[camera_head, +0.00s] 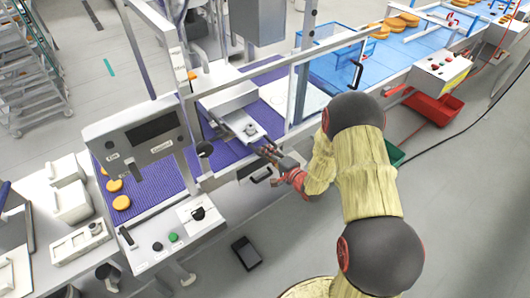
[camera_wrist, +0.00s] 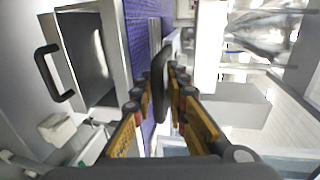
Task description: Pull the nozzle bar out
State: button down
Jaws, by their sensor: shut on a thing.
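The nozzle bar (camera_head: 240,124) is a light grey slab with a small fitting on top, lying across the purple belt and reaching out at the machine's front side. In the wrist view its black handle (camera_wrist: 161,72) stands between my fingers. My gripper (camera_head: 270,152) is at the bar's near end, its fingers shut on this handle. The gripper also shows in the wrist view (camera_wrist: 160,88), with dark fingertips on both sides of the handle. In the head view the fingers hide most of the handle.
A box with a black handle (camera_wrist: 50,75) sits beside the gripper. A control panel (camera_head: 140,143) and a button box (camera_head: 178,232) stand left. Orange rounds (camera_head: 121,202) lie on the purple belt (camera_head: 160,190). Red crate (camera_head: 434,107) at right. The near floor is mostly clear.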

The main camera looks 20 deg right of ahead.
jog(key=c, duration=1.9)
grip_release()
jog(key=shift+s+f, duration=0.5)
jog(key=shift+f, duration=0.1)
jog(key=shift+w+r, duration=0.1)
jog(key=shift+r, duration=0.05)
jog(key=shift+w+a+r, duration=0.1)
jog(key=shift+w+r, duration=0.05)
jog(key=shift+r, duration=0.1)
jog(key=v, duration=1.2)
